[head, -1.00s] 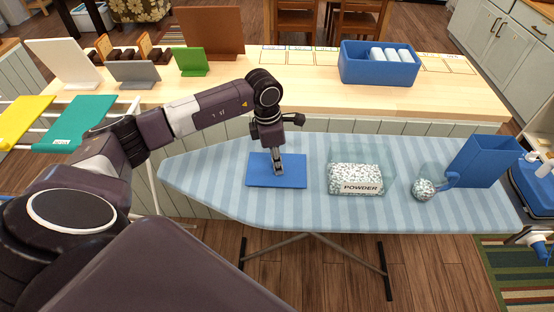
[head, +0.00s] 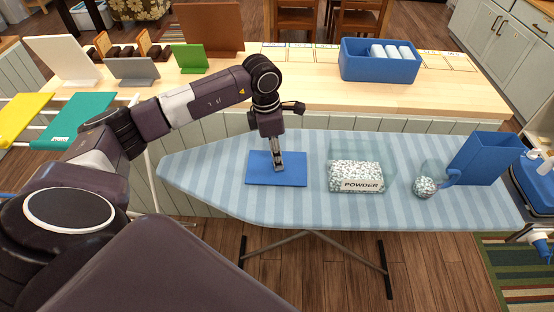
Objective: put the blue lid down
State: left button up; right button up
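The blue lid (head: 259,175) is a flat blue rectangle on the left half of the striped ironing board, and it appears to lie flat. My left gripper (head: 277,168) points down over the lid's middle, with its fingertips at or just above the surface. The fingers look close together, but I cannot tell whether they grip any part of the lid. My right gripper is not in view.
On the ironing board (head: 215,170), a clear box of pellets labelled POWDER (head: 357,177) stands right of the lid. Farther right are a scoop of pellets (head: 425,187) and a blue open container (head: 484,158). A wooden counter (head: 310,92) runs behind, holding a blue bin (head: 379,66).

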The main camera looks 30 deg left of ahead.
pick_arm(q)
notch_tip(320, 180, up, 10)
jog(key=b, duration=0.2)
jog(key=shift+s+a+f, duration=0.15)
jog(key=shift+s+a, duration=0.25)
jog(key=shift+f, duration=0.1)
